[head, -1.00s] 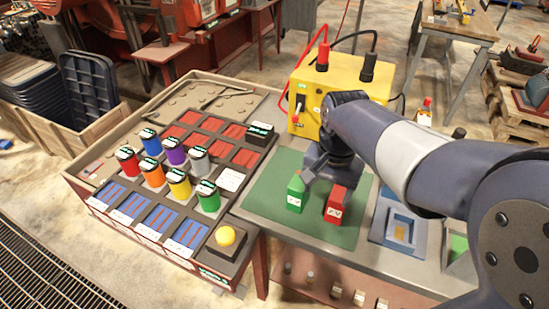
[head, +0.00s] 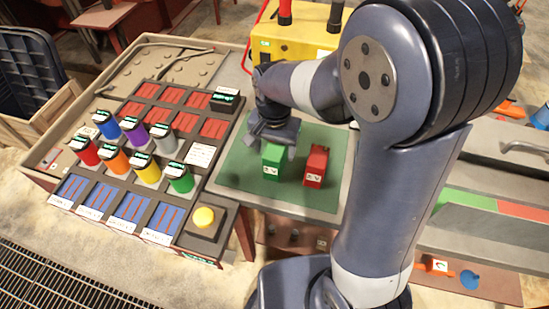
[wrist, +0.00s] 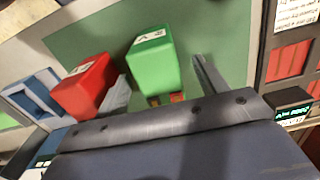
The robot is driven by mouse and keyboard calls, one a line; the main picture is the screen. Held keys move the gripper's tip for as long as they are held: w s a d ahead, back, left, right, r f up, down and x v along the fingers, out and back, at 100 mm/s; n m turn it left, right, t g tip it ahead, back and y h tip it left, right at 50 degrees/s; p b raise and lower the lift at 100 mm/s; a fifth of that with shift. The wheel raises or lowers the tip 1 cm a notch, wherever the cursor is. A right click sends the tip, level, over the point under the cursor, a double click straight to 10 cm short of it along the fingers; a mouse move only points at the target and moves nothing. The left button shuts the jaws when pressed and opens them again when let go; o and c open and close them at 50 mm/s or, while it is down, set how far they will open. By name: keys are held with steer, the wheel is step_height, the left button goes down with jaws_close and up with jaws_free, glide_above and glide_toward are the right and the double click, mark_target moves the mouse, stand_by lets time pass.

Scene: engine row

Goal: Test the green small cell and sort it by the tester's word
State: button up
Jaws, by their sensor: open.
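A green block-shaped cell (head: 273,157) with a white label stands on the green mat (head: 240,172). A red block (head: 316,166) stands just to its right. My gripper (head: 274,141) is open, low over the green cell. In the wrist view the green cell (wrist: 152,62) lies between my two spread fingers, with one finger in the gap beside the red block (wrist: 85,86). I cannot tell whether either finger touches it. The yellow box with red and black terminals (head: 300,38) stands behind the mat, partly hidden by my arm. A green cylinder (head: 180,178) stands in the rack.
The rack (head: 90,183) at left holds several coloured cylinders, with blue slots in front and red slots behind. A yellow button (head: 204,217) sits at its front right corner. A small dark display (head: 227,98) is at its back right. My arm covers the bench's middle right.

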steer(key=shift+f, duration=1.4)
steer(key=shift+c, duration=0.3)
steer(key=shift+r, duration=0.1)
jaws_close()
